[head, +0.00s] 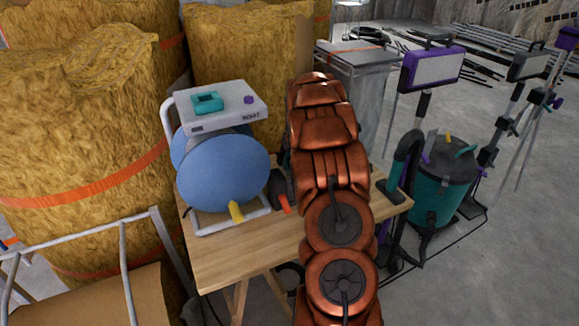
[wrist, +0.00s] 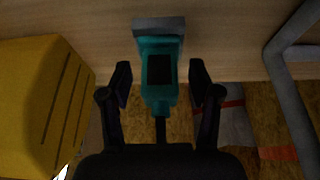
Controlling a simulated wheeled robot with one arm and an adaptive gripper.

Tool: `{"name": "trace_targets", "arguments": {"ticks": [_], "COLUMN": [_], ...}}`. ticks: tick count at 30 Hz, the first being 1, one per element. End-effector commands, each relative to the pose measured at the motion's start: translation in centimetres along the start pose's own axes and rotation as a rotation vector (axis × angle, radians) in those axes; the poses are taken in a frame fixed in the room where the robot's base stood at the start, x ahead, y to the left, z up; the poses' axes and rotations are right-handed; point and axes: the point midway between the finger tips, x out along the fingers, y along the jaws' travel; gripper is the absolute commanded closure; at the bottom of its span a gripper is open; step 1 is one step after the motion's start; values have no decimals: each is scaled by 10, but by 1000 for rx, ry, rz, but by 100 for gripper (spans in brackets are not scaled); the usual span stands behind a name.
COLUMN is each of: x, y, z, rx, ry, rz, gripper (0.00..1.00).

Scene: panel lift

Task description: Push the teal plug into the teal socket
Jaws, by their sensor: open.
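A teal plug (wrist: 158,88) with a dark panel and a grey end shows in the middle of the wrist view. A dark cable leaves its lower end. My gripper (wrist: 160,80) is open, with one dark finger on each side of the plug and a gap visible on both sides. In the head view the teal socket (head: 207,102) sits on top of a white box (head: 221,108) above a blue tank. My copper arm hides my gripper and the plug in the head view.
The blue tank (head: 222,170) in its pale tube frame stands on a wooden table (head: 240,258). A purple knob (head: 249,99) is right of the socket. Straw bales (head: 80,140) stand behind and left. A yellow block (wrist: 45,105) and grey tube (wrist: 293,105) flank my gripper.

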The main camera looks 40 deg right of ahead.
Motion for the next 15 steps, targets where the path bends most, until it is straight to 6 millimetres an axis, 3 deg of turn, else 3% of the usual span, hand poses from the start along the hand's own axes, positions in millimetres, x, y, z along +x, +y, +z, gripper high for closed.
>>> {"name": "trace_targets", "arguments": {"ticks": [9,15], "x": [0,0], "y": [0,0], "z": [0,0], "rx": [0,0], "ry": [0,0], "rz": [0,0], "gripper": [39,59]}}
